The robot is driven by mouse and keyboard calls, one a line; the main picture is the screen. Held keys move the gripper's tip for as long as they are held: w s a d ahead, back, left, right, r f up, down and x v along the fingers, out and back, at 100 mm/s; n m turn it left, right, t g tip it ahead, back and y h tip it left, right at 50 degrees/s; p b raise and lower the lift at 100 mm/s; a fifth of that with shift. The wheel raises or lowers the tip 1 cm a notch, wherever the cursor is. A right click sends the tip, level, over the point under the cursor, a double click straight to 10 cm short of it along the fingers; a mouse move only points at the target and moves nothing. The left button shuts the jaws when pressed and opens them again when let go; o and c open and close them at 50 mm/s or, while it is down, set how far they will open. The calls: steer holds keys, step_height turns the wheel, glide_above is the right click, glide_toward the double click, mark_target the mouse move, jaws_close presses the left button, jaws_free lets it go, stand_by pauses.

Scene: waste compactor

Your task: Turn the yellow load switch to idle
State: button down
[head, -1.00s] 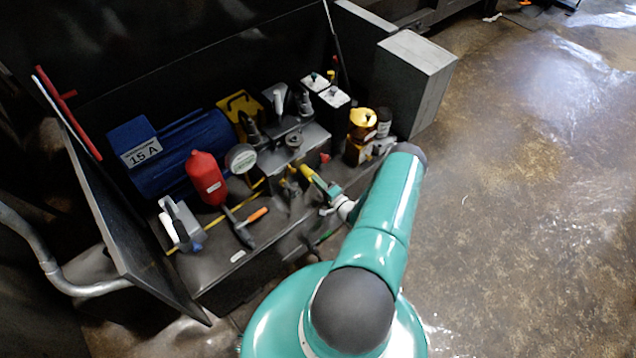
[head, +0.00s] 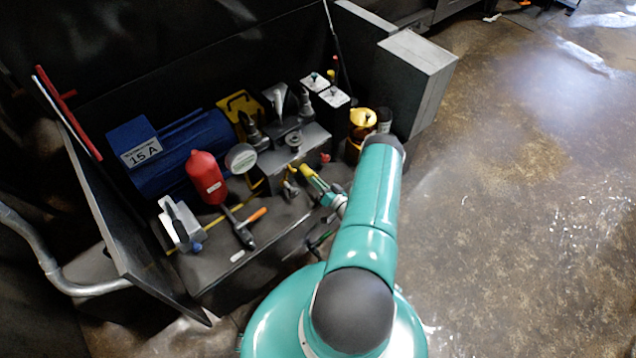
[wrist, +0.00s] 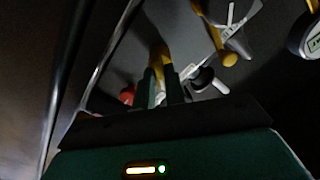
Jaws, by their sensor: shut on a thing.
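The yellow load switch (head: 306,171) shows as a small yellow piece at the tip of my gripper, low on the front of the dark machine block. In the wrist view the yellow piece (wrist: 159,53) sits between my dark green fingers. My gripper (head: 317,182) is shut on it; the fingers also show in the wrist view (wrist: 160,78). My fingers hide part of the switch. No label or position mark on it can be read.
A red knob (head: 325,157) is close by on the right. A yellow-topped item (head: 362,117) stands behind my arm. Open floor lies to the right.

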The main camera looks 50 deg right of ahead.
steer(key=n, duration=0.3)
steer(key=shift+n, duration=2.3)
steer(key=c, duration=1.5)
jaws_free()
steer(key=shift+o, duration=0.2)
steer(key=shift+s, duration=0.1)
steer(key=s+a, duration=0.1)
steer(key=s, duration=1.2)
steer(key=shift+s+a, duration=0.25)
steer(key=shift+s, duration=0.05)
